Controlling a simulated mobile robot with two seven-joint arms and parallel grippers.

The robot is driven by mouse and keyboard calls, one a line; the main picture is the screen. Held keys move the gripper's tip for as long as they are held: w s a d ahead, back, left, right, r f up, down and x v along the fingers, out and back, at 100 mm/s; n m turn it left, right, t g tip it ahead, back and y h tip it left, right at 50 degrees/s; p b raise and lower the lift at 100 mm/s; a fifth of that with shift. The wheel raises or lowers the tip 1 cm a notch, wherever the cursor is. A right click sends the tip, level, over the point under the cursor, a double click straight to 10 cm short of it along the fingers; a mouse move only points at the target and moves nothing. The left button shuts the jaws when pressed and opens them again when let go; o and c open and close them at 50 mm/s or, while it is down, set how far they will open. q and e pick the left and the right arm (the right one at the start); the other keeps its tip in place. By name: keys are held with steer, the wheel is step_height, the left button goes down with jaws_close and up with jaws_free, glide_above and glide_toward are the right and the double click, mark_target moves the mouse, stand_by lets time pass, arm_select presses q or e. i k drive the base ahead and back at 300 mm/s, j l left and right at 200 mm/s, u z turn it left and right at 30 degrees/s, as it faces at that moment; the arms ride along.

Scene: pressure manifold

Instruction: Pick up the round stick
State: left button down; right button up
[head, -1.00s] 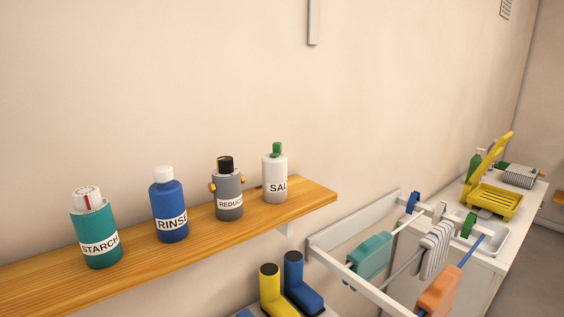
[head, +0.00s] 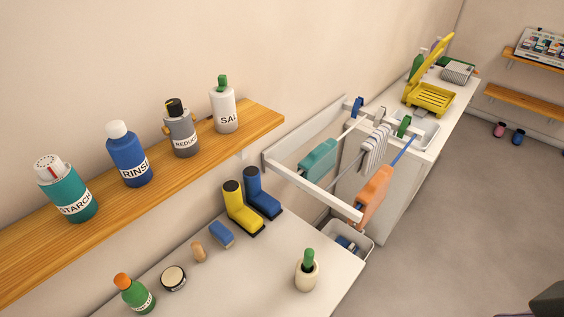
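I cannot pick out a round stick for certain. Several thin rods stick out from the white wall rack: a white rod (head: 352,127) with a teal cloth (head: 318,160), a rod with a striped cloth (head: 374,148), and a blue rod (head: 404,150) with an orange cloth (head: 373,194). A small rounded tan piece (head: 198,251) stands on the white table. A cream pot (head: 307,277) holds something with a green top (head: 309,256). Neither of my grippers is in view. A dark shape at the lower right edge is cut off and unclear.
A wooden shelf (head: 30,258) above the table holds several labelled bottles. The white table (head: 250,285) also carries yellow boots (head: 240,210), blue boots (head: 262,195), a blue block (head: 221,234), a round tin (head: 173,278) and a green bottle (head: 134,294).

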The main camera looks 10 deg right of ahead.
mark_target(309, 254)
steer(key=z, duration=0.55)
steer(key=l+u, duration=0.5)
steer(key=l, duration=0.4)
steer(key=k+l+u, duration=0.2)
steer(key=l, duration=0.4)
steer(key=i+l, duration=0.05)
